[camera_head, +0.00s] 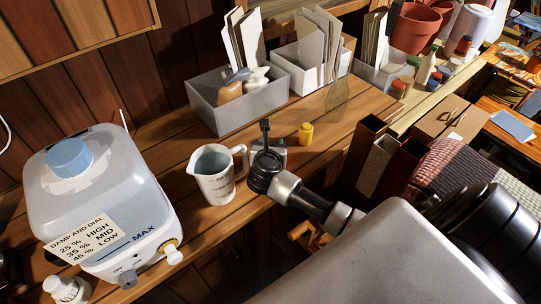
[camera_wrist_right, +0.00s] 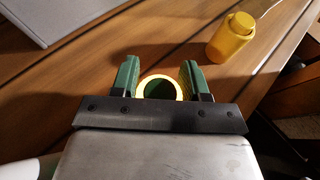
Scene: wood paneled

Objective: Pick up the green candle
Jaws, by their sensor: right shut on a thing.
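My right gripper (camera_head: 267,160) is over the wooden shelf, just right of the measuring jug. In the right wrist view, its two green-padded fingers (camera_wrist_right: 159,82) are shut on a round thing with a glowing pale yellow rim and a dark green middle, which I take to be the green candle (camera_wrist_right: 159,89). Only its top shows there; its lower part is hidden by the gripper. In the head view my gripper mostly hides it, and I cannot tell whether it touches the shelf. My left gripper is not in view.
A measuring jug (camera_head: 217,174) stands close left of the gripper. A small yellow bottle (camera_head: 305,133) stands to its right and also shows in the wrist view (camera_wrist_right: 232,38). A white humidifier (camera_head: 95,195) is at left. Grey bins (camera_head: 228,115) with papers stand behind.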

